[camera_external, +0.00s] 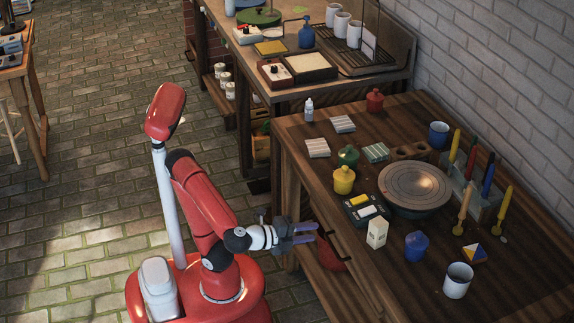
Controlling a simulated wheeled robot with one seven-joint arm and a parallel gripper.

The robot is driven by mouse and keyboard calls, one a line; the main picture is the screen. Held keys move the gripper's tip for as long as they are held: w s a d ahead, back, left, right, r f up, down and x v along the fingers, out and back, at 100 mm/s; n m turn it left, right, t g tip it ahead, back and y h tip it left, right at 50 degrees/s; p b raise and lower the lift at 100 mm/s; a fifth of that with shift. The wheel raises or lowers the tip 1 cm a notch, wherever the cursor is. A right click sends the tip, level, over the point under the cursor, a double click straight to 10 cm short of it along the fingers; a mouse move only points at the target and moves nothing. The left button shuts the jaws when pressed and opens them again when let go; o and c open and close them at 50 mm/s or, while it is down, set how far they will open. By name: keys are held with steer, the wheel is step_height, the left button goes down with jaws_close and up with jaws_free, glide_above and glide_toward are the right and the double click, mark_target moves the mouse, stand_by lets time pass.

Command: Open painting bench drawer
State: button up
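The painting bench (405,287) is the dark wooden table at the right. Its side facing me is seen at a steep angle, and the drawer front (352,267) is partly hidden by my gripper and the tabletop edge. I cannot make out a clear gap showing the drawer pulled out. My gripper (308,233) reaches level toward this side, its grey-purple fingers close to the drawer front. Whether they touch a handle, and how far apart they are, is too small to tell.
Brick floor (95,215) is clear at left.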

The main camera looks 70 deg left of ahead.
step_height(320, 180, down, 9)
steer(key=x, duration=0.8)
jaws_close()
